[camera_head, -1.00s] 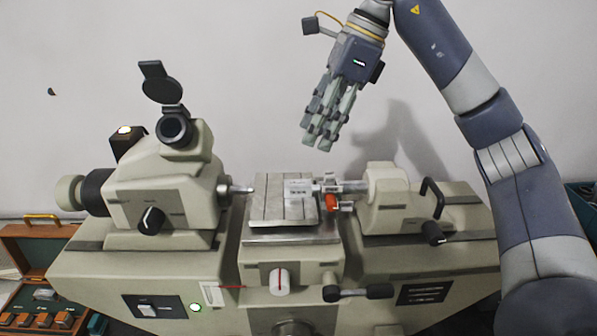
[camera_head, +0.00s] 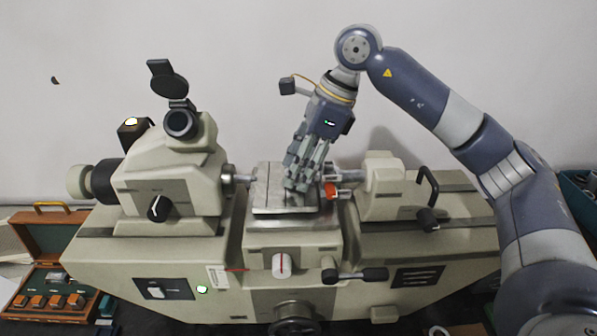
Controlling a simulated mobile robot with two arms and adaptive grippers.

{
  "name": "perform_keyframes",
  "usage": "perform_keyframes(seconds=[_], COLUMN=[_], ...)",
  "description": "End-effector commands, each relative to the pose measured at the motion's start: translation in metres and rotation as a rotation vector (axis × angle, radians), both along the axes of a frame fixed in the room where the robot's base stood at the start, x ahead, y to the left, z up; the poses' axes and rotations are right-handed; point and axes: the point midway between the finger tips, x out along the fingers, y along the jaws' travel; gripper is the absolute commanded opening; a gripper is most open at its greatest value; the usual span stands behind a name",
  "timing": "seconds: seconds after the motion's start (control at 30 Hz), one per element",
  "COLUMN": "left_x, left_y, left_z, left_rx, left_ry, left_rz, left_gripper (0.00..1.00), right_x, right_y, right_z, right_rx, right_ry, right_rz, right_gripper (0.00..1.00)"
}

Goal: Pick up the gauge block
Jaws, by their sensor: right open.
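My right gripper (camera_head: 298,184) is low over the right part of the metal stage (camera_head: 268,198) in the middle of the machine. Its fingers point down and it is open. The pale block that lay on the stage in the earlier view, likely the gauge block, is now hidden behind the fingers. I cannot tell whether the fingers touch it. My left gripper is not in view.
The measuring spindle (camera_head: 243,179) stands left of the stage. An orange-red part (camera_head: 330,190) and the tailstock (camera_head: 383,185) stand close on the right. An open wooden case (camera_head: 40,240) with several orange-brown blocks lies at lower left.

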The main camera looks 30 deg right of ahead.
Motion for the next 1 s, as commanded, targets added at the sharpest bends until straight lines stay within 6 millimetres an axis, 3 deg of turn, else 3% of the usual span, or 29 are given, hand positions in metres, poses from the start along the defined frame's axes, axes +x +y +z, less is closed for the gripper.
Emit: perform_keyframes(seconds=[0.17,0.37,0.77,1.0], left_x=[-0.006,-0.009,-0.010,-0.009], left_y=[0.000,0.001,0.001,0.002], left_z=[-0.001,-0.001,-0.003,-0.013], left_rx=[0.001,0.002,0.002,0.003], left_ry=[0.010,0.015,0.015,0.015], left_rz=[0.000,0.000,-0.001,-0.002], left_gripper=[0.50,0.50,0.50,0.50], right_x=[0.000,0.000,0.000,0.001], right_y=[0.000,0.000,0.000,0.001], right_z=[0.000,0.000,0.002,0.019], right_rx=[0.000,0.000,0.000,0.001], right_ry=[-0.001,0.000,-0.001,-0.006], right_rz=[0.000,0.000,0.000,0.001], right_gripper=[0.43,0.00,0.00,0.00])
